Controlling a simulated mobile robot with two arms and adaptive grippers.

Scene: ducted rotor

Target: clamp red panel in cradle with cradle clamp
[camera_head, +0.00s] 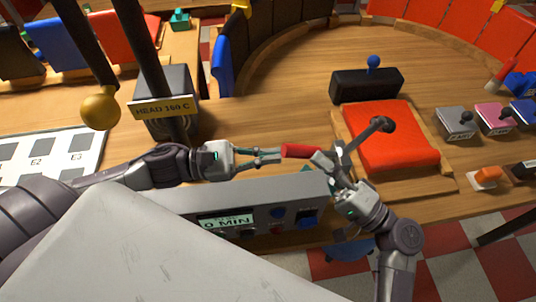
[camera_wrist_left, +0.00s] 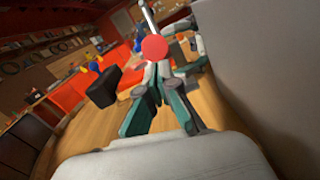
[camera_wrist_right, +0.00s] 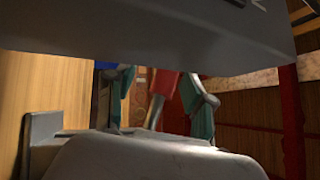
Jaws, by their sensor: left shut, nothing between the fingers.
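The red panel (camera_head: 392,132) lies in the wooden cradle (camera_head: 378,186) on the table. The cradle clamp has a red handle (camera_head: 300,151) and a grey arm whose dark round pad (camera_head: 383,124) shows over the panel; I cannot tell if it touches. My left gripper (camera_head: 280,154) is shut and empty at the handle's left end; contact is unclear. In the left wrist view the handle's round red end (camera_wrist_left: 154,48) shows just past the fingertips. My right gripper (camera_head: 335,170) is at the clamp's near side, fingers apart. The right wrist view shows red between its fingers (camera_wrist_right: 160,95).
A black block with a blue knob (camera_head: 367,84) stands behind the panel. A grey device with a display (camera_head: 235,215) is just below my left gripper. Small coloured clamps (camera_head: 456,122) stand at right. A box labelled HEAD 160 C (camera_head: 163,108) is at left. Open table lies behind.

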